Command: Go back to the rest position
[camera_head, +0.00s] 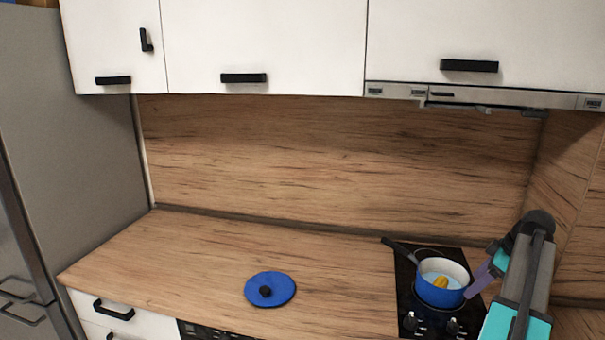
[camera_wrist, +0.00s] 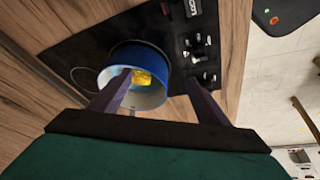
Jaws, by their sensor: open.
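My gripper (camera_head: 482,277) is at the right of the head view, beside and partly in front of the blue pot's right side. In the wrist view my gripper (camera_wrist: 160,84) is open, its two dark purple fingers spread apart with nothing held between them. The blue pot (camera_head: 437,296) with a white inside stands on the hob, its dark handle pointing to the back left. It also shows in the wrist view (camera_wrist: 136,54). A yellow item (camera_head: 440,283) lies inside the pot, also in the wrist view (camera_wrist: 143,78). I cannot tell whether a finger touches the pot.
A blue lid (camera_head: 282,295) with a black knob lies on the wooden counter (camera_head: 190,250). The black hob (camera_head: 408,300) has knobs at its front. White cupboards (camera_head: 265,45) and a hood (camera_head: 480,96) hang above. A grey fridge (camera_head: 75,130) stands left. The counter's left is clear.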

